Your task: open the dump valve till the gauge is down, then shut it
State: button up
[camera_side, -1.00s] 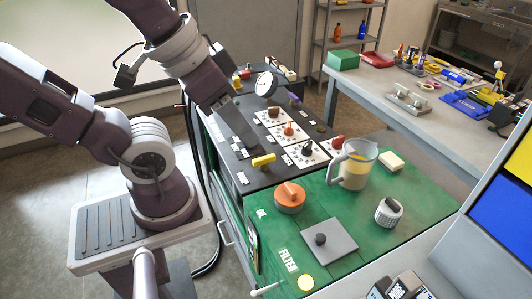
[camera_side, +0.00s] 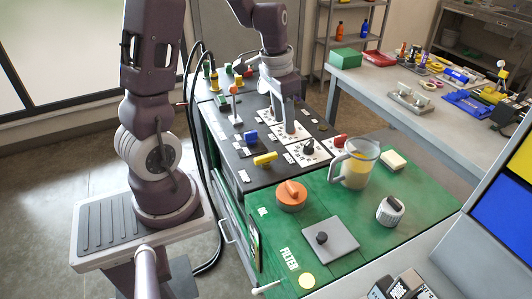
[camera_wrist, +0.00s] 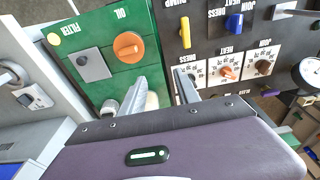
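A yellow lever (camera_side: 265,159) lies on the black panel (camera_side: 238,160); in the wrist view the yellow lever (camera_wrist: 185,31) sits beside a label that reads DUMP upside down. The round white gauge (camera_wrist: 309,71) shows at the right edge of the wrist view; its reading is too small to tell. The arm hides the gauge in the side view. My gripper (camera_side: 286,112) points down over the white dial plates, beyond the yellow lever and apart from it. In the wrist view my gripper (camera_wrist: 162,82) has its two fingers apart with nothing seen between them.
A blue lever (camera_side: 250,137) stands near the yellow one. A green top holds an orange cap (camera_side: 291,194), a grey plate (camera_side: 329,242) and a jug (camera_side: 358,164).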

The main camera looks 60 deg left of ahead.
jog(key=g, duration=0.2)
send_over(266, 156)
notch_tip(266, 156, down, 10)
jog(key=shift+r, duration=0.1)
notch_tip(266, 156, down, 7)
jog(key=shift+f, duration=0.15)
grip_shut()
